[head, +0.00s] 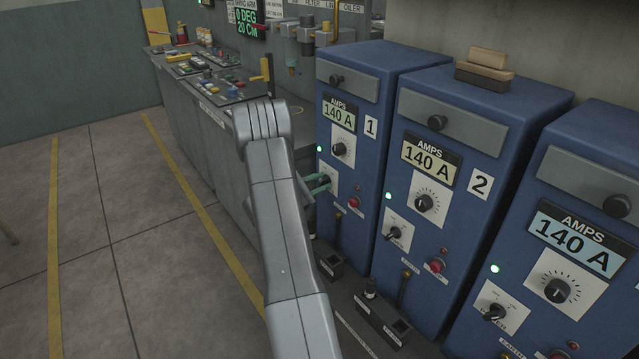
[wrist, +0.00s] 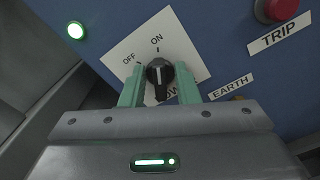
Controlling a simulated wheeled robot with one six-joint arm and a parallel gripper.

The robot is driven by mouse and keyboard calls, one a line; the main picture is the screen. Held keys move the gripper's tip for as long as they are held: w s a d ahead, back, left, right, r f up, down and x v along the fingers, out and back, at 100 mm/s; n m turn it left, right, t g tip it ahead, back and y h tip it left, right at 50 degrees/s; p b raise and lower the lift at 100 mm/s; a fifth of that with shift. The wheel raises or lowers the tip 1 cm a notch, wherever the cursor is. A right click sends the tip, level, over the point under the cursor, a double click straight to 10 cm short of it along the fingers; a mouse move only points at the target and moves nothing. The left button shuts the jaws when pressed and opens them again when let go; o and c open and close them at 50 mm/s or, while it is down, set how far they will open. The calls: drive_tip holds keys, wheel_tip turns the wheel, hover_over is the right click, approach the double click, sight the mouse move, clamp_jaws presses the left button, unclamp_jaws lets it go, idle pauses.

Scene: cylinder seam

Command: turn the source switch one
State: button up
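The source one switch is a black rotary knob (wrist: 160,76) on a white plate marked OFF and ON, with its white pointer line towards ON. It sits low on the blue cabinet marked 1 (head: 348,150). My gripper (wrist: 160,82) has its two green fingers on either side of the knob, very close to it. I cannot tell whether they press on it. In the head view my gripper (head: 318,184) reaches the switch plate from the left, and the fingers partly cover it. A green lamp (wrist: 76,30) beside the plate is lit.
A red TRIP button (wrist: 275,8) is right of the switch, above an EARTH label. Cabinet 2 (head: 450,150) and another blue cabinet (head: 600,190) stand to the right, also with lit green lamps. A grey bench (head: 200,120) stands at the left. Open floor (head: 140,230) lies left of my arm.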

clamp_jaws()
drive_tip(key=shift+n, duration=0.4)
drive_tip(key=shift+n+b, duration=0.3)
drive_tip(key=shift+n, duration=0.7)
drive_tip(key=n, duration=0.3)
drive_tip(key=n+p, duration=0.1)
drive_tip(key=n, duration=0.5)
drive_tip(key=shift+w+a, duration=0.2)
drive_tip(key=shift+w, duration=0.05)
